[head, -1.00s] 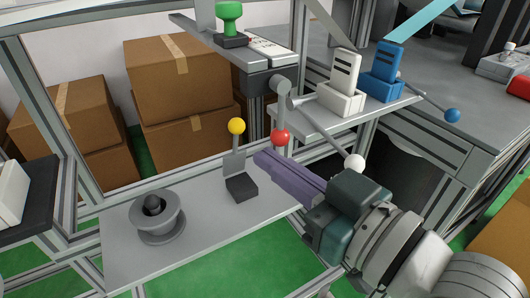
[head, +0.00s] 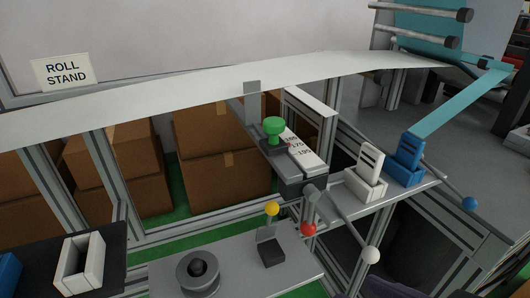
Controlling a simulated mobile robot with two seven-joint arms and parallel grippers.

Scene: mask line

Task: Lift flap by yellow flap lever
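The yellow flap lever shows as a yellow ball knob (head: 272,209) on a short stem. Below it is a small upright grey plate (head: 265,235), with a small dark block (head: 271,255) at its foot on a grey shelf (head: 237,275). I cannot tell which part is the flap. Neither of my grippers is in the head view, so nothing is seen touching the lever.
A red ball knob (head: 309,229) on a lever is close right of the yellow knob, and a white ball knob (head: 371,255) is farther right. A grey spool (head: 198,272) stands left on the shelf. A green knob (head: 274,127) is behind. A white strip (head: 190,91) crosses above.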

